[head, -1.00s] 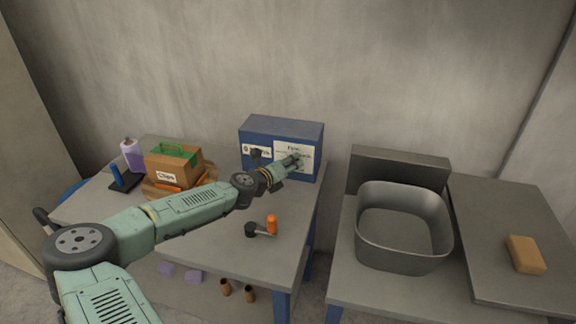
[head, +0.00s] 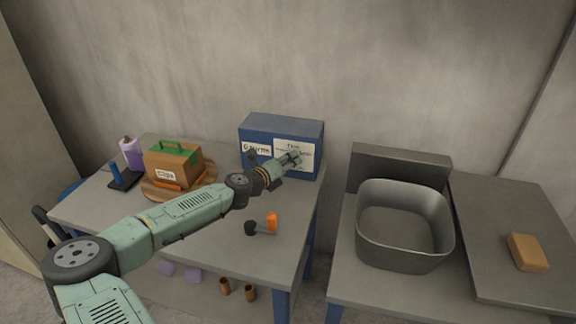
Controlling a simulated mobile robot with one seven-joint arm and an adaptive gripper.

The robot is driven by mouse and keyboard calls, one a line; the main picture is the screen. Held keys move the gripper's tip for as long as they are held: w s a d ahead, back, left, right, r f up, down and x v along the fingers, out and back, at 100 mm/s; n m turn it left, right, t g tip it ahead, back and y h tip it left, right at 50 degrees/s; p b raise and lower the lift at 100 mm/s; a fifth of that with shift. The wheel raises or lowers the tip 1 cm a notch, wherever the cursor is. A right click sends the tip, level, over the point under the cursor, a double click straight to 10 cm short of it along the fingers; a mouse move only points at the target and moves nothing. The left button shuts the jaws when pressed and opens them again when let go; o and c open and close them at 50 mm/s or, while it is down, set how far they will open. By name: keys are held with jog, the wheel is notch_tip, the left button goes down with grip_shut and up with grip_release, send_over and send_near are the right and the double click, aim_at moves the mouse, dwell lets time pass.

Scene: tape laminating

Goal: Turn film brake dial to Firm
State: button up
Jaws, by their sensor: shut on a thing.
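A blue box-shaped unit (head: 280,128) stands at the back right of the left table. Its front carries white label panels (head: 307,147) with small print that I cannot read surely. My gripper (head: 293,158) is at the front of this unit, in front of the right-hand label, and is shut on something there. The film brake dial is not clearly visible; my gripper covers that spot, so its setting cannot be read.
A brown box (head: 173,165) with a green handle, a lilac bottle (head: 132,153) and a blue upright post (head: 115,173) stand at the left. An orange-tipped crank-like piece (head: 271,222) lies near the front. A grey basin (head: 404,225) and a tan block (head: 527,252) are on the right.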

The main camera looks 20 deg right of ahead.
jog(key=n+h+b, duration=0.1)
jog(key=n, duration=0.1)
jog(key=f+n+h+b, duration=0.1)
jog(key=n+b, duration=0.1)
jog(key=shift+a, duration=0.15)
jog(key=shift+w+n+t+h+b, duration=0.1)
jog(key=shift+n+t+h+b, duration=0.2)
jog(key=shift+n+h+b, duration=0.7)
jog(key=shift+r+n+y, duration=0.1)
jog(key=shift+n+y, duration=0.2)
jog(key=shift+n, duration=0.2)
jog(key=o, duration=1.2)
jog(key=shift+c, duration=0.2)
jog(key=v, duration=1.2)
